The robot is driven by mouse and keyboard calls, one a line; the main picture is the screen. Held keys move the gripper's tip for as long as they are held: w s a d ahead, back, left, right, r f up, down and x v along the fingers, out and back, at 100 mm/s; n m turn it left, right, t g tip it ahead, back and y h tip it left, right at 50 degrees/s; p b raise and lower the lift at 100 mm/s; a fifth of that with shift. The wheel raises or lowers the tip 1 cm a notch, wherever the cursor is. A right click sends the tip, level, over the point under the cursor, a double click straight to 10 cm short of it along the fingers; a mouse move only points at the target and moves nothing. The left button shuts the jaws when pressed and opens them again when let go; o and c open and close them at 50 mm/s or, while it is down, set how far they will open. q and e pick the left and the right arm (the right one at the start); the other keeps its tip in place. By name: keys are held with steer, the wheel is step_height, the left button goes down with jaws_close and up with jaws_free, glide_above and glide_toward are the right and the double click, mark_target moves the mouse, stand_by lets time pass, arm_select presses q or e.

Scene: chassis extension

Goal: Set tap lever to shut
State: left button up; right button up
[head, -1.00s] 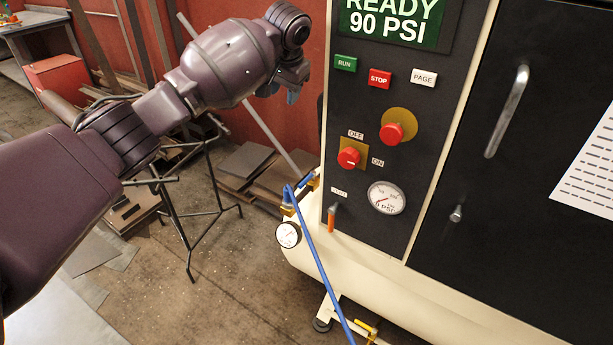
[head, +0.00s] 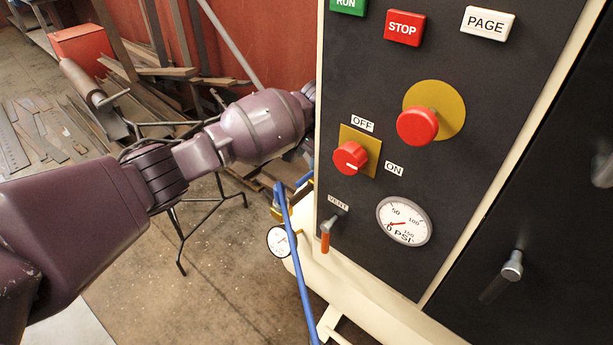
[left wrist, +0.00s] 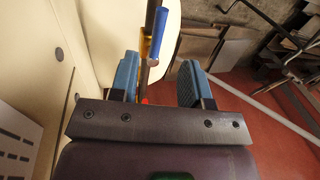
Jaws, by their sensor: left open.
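In the left wrist view, a yellow part (left wrist: 145,74) on a thin dark pipe and a short blue piece (left wrist: 161,36) show between my fingers. A VENT lever with an orange handle (head: 325,238) hangs down on the panel. My left gripper (left wrist: 159,70) is open, with blue pads either side of the pipe, nearer on the left; contact cannot be told. In the head view, the panel edge mostly hides this gripper. My right gripper is not in view.
The dark panel (head: 360,235) carries a red OFF/ON knob (head: 350,158), a red mushroom button (head: 417,126) and a pressure gauge (head: 404,221) reading near zero. A dark metal stand (head: 180,225) and scrap lie left, behind my arm. A red wall stands behind.

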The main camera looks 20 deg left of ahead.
mark_target(303, 179)
arm_select(q)
steer(key=f, duration=0.2)
steer(key=a+f+b, duration=0.1)
steer(key=f, duration=0.2)
steer(key=f+b, duration=0.1)
steer(key=f, duration=0.2)
steer(key=shift+w+a, duration=0.2)
steer(key=shift+w, duration=0.1)
steer(key=shift+r, duration=0.1)
steer(key=shift+c, duration=0.2)
jaws_close()
